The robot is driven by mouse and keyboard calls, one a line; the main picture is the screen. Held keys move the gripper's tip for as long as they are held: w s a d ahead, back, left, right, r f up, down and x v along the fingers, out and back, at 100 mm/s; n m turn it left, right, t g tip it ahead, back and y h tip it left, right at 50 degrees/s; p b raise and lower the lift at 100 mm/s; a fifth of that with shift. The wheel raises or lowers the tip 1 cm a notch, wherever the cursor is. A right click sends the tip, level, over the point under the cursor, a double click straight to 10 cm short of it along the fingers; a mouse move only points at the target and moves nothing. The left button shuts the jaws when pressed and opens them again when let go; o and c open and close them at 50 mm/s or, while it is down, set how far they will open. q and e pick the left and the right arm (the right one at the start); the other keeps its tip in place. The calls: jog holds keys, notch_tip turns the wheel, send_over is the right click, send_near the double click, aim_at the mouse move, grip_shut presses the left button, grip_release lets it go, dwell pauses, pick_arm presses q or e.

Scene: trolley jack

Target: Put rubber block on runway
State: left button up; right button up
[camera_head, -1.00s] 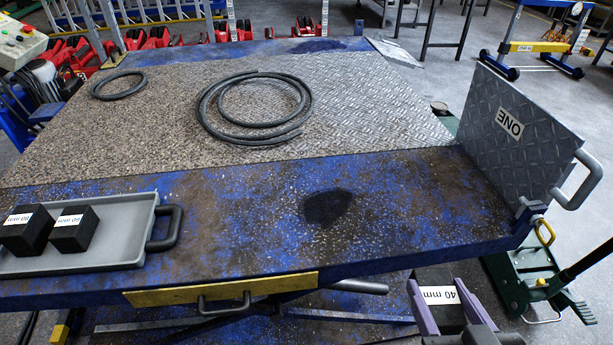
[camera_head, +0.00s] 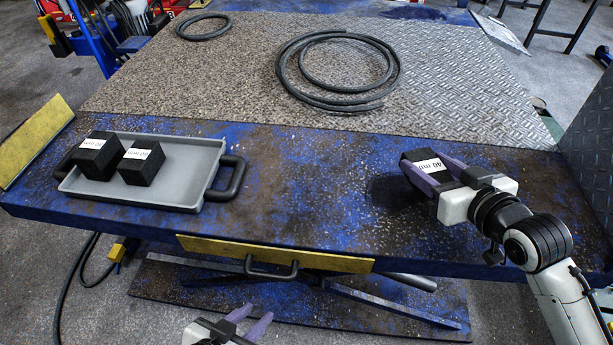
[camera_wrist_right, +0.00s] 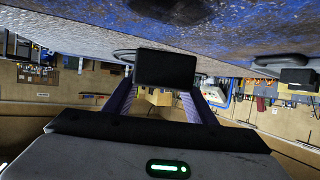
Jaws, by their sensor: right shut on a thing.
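A black rubber block labelled "40 mm" (camera_head: 423,165) is between the purple fingers of my right gripper (camera_head: 437,175). The gripper is shut on it, over the right part of the blue platform (camera_head: 310,185), which looks like the runway. A dark patch lies just below and left of the block. I cannot tell whether the block touches the surface. In the right wrist view the block (camera_wrist_right: 165,68) sits between both fingertips, with the blue surface along the top of the picture. My left gripper (camera_head: 253,319) is open and empty below the platform's front edge.
A grey tray (camera_head: 190,193) with two black blocks (camera_head: 120,160) stands on the platform's left part. Black hose coils (camera_head: 340,70) lie on the textured plate behind. A metal plate (camera_head: 590,140) rises at the right end. The platform's front middle is clear.

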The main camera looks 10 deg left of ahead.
jog(key=shift+w+r, duration=0.15)
jog(key=shift+w, duration=0.05)
notch_tip(320, 180, down, 6)
jog(key=shift+b, duration=0.7)
notch_tip(320, 180, down, 4)
jog(key=shift+r+b, duration=0.1)
jog(key=shift+b, duration=0.35)
jog(key=o, duration=1.3)
jog(key=shift+f, duration=0.2)
